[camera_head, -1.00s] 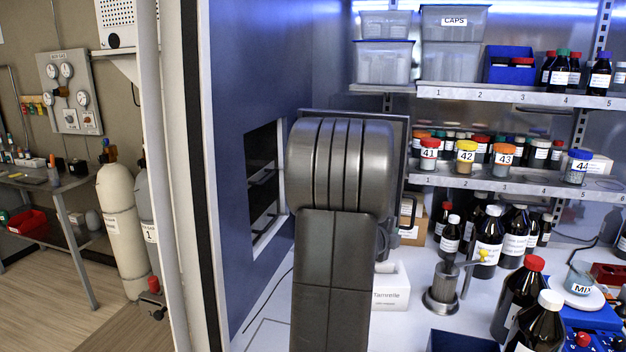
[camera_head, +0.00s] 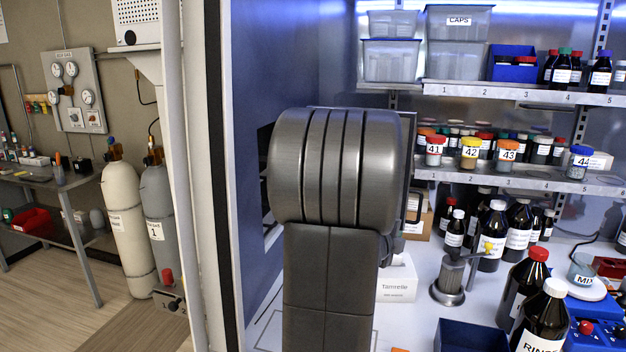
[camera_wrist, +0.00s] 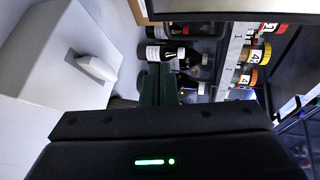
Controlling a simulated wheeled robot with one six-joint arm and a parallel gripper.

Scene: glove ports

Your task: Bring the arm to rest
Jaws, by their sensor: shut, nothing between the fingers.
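My arm (camera_head: 335,170) fills the middle of the head view, bent, with its forearm hiding my gripper there. In the wrist view my gripper (camera_wrist: 161,85) shows as two dark green fingers, shut together with nothing between them. Its fingertips point toward dark bottles (camera_wrist: 170,53), and I cannot tell how far apart they are. No contact with anything is visible.
The dark wall opening (camera_head: 266,150) is largely hidden behind my arm. To the right are the tissue box (camera_head: 397,283), a metal stand (camera_head: 448,285), a blue bin (camera_head: 470,338), and a white-capped bottle (camera_head: 540,318). Numbered jars (camera_head: 470,153) line the shelf (camera_head: 500,177).

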